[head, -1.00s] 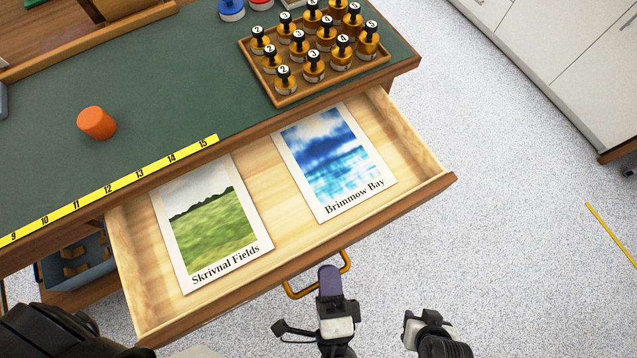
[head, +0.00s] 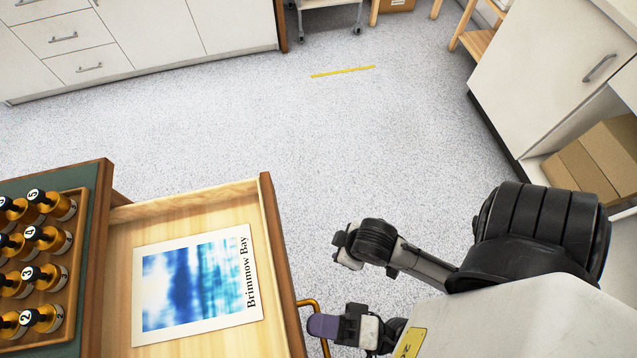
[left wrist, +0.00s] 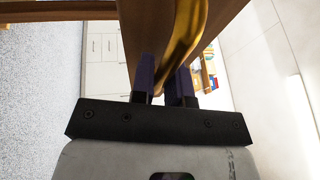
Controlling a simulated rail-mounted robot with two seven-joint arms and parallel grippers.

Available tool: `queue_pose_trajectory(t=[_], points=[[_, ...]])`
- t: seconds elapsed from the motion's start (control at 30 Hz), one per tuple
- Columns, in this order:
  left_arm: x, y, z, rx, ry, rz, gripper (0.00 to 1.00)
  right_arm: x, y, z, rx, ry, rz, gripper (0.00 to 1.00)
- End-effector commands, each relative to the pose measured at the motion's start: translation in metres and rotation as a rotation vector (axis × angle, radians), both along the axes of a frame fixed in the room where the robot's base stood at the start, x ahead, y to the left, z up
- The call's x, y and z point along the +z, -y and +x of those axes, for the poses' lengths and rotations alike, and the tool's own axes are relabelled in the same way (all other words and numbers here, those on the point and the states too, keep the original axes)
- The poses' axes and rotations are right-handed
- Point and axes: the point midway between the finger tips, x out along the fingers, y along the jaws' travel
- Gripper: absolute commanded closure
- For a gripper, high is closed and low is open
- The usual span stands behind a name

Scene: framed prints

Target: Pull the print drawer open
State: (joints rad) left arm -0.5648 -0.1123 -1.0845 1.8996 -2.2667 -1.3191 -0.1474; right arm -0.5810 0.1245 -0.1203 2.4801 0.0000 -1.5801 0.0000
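The wooden print drawer (head: 190,209) stands pulled out from the green-topped bench. The Brimmow Bay print (head: 198,283) lies flat in it. A brass handle (head: 322,318) is on the drawer front and crosses the left wrist view (left wrist: 188,40). My left gripper (head: 323,326), with purple fingers, is at this handle. In the left wrist view its fingers (left wrist: 164,85) lie on both sides of the brass bar, with almost no gap, so it looks shut on it. My right gripper (head: 347,248) hangs beyond the drawer front, apart from it; its finger gap is unclear.
A tray (head: 52,300) of numbered brass-and-black pieces stands on the bench (head: 100,185). White cabinets (head: 150,35) line the back, and another cabinet (head: 545,70) with cardboard boxes (head: 590,165) stands at right. The speckled floor (head: 300,130) between is clear, with a yellow strip (head: 343,72).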

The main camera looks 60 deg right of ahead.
Motion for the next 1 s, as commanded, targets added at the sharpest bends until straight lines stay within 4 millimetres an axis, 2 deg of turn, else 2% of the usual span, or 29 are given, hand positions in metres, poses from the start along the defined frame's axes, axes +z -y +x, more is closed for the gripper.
queue_pose_trajectory(t=[0.37, 0.8, 1.0], points=[[-0.001, 0.002, -0.004, 0.000, -0.003, 0.001, 0.78, 0.002, -0.001, 0.000, -0.002, 0.001, 0.002, 0.57], [-0.010, 0.024, -0.056, 0.000, -0.003, 0.001, 0.78, 0.015, -0.002, 0.001, -0.006, 0.001, 0.008, 0.57], [-0.012, 0.029, -0.067, 0.000, -0.001, 0.000, 0.78, 0.017, -0.002, 0.001, -0.005, 0.001, 0.007, 0.57]])
